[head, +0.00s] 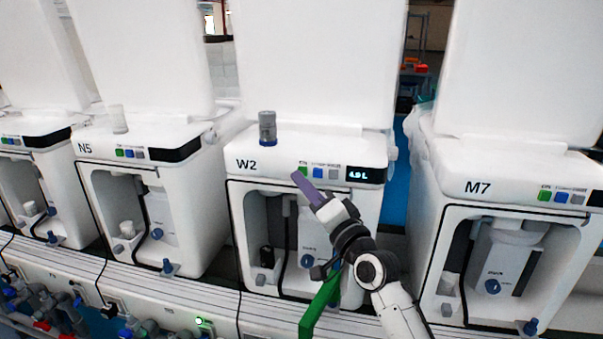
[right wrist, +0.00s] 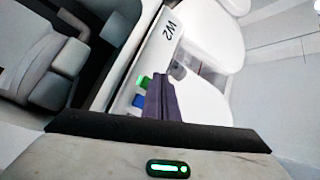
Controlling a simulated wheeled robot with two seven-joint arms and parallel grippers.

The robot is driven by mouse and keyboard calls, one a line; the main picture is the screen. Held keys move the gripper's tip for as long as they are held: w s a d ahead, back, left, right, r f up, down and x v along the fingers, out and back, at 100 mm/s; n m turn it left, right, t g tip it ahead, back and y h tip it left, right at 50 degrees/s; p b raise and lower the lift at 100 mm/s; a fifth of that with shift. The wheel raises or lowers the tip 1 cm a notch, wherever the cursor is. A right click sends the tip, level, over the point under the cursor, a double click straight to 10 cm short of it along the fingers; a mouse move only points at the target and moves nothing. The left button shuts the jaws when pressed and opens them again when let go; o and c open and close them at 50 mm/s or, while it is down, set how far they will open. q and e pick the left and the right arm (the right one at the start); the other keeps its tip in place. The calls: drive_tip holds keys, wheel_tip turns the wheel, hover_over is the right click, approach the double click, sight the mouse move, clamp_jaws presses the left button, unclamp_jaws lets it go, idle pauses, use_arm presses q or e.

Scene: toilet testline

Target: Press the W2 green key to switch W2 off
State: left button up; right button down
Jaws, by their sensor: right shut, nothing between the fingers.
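The W2 unit (head: 265,150) is a white toilet testing unit in the middle of the head view. Its panel has a green key (head: 303,171), a blue key (head: 318,173), a grey key (head: 333,174) and a lit display (head: 364,175). My right gripper (head: 298,178) is shut and empty, its purple fingers pointing up at the green key, with the tips just below it. In the right wrist view the fingers (right wrist: 162,98) lie next to the green key (right wrist: 143,82) and the blue key (right wrist: 139,100). Whether the tips touch the key I cannot tell. My left gripper is out of view.
The N5 unit (head: 150,205) stands to the left and the M7 unit (head: 515,190) to the right. Pipes and valves (head: 60,310) fill the lower left.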

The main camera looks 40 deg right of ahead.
idle(0.4)
drive_tip(key=shift+w+d, duration=0.3)
drive_tip(key=shift+d, duration=0.05)
drive_tip(key=shift+w+d, duration=0.2)
idle(0.6)
drive_tip(key=shift+s+a+p, duration=0.5)
drive_tip(key=shift+a, duration=0.05)
drive_tip(key=s+a+p, duration=0.2)
drive_tip(key=s+a, duration=0.2)
drive_tip(key=shift+a+p, duration=0.3)
